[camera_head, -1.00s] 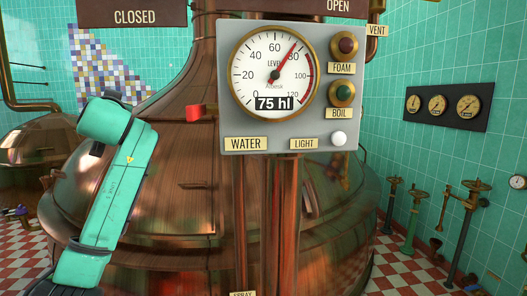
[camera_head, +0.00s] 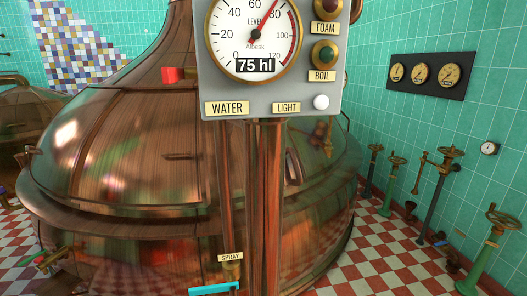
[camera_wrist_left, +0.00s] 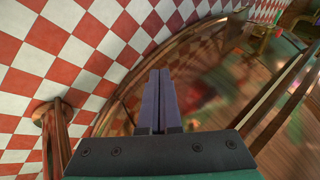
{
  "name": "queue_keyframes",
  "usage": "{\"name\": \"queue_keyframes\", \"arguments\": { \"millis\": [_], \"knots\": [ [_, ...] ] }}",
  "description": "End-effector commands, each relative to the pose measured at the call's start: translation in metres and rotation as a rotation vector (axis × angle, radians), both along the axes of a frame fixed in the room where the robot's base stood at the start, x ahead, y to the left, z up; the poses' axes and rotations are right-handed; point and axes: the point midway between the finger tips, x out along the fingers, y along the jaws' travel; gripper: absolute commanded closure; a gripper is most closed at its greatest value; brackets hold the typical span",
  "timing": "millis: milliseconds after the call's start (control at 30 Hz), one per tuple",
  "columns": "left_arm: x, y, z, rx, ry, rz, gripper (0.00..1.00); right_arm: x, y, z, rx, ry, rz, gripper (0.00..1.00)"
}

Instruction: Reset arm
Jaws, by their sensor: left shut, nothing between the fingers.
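My left gripper (camera_wrist_left: 158,100) shows in the left wrist view, its two dark purple fingers side by side and closed, with nothing between them. My left arm and gripper do not show in the head view now. My right gripper is in neither view.
The large copper kettle (camera_head: 120,140) fills the head view's middle. In front stands a grey gauge panel (camera_head: 270,107) on copper pipes (camera_head: 270,180), with a SPRAY label (camera_head: 231,257) below. Valve posts (camera_head: 440,200) stand at the right; checkered floor (camera_head: 350,255) is open between.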

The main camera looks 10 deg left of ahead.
Motion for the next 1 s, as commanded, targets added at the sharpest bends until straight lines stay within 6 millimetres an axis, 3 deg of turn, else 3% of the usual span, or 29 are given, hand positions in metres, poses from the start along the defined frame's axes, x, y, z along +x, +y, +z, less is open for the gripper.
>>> {"name": "queue_keyframes", "arguments": {
  "millis": [33,100,233,300,367,400,500,600,733,1000],
  "knots": [
    [-0.045,0.004,-0.02,-0.005,0.064,0.002,1.0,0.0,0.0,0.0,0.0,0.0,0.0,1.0],
    [-0.104,0.009,-0.041,-0.011,0.144,0.0,1.0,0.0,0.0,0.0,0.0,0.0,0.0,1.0],
    [-0.217,0.018,-0.062,-0.023,0.286,0.004,1.0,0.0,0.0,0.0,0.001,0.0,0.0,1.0],
    [-0.215,-0.048,-0.099,-0.132,0.264,0.017,1.0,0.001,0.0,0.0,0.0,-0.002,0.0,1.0],
    [-0.222,-0.097,-0.122,-0.21,0.262,0.032,1.0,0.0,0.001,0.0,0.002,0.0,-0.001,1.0],
    [-0.226,-0.13,-0.136,-0.263,0.262,0.041,1.0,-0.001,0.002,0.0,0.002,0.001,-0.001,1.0],
    [-0.234,-0.215,-0.161,-0.389,0.261,0.064,1.0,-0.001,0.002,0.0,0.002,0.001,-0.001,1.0],
    [-0.237,-0.279,-0.173,-0.483,0.258,0.081,1.0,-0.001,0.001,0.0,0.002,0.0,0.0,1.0],
    [-0.238,-0.317,-0.177,-0.537,0.257,0.09,1.0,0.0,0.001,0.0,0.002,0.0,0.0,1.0],
    [-0.238,-0.319,-0.177,-0.54,0.257,0.091,1.0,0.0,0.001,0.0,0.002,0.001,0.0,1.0]
  ]
}}
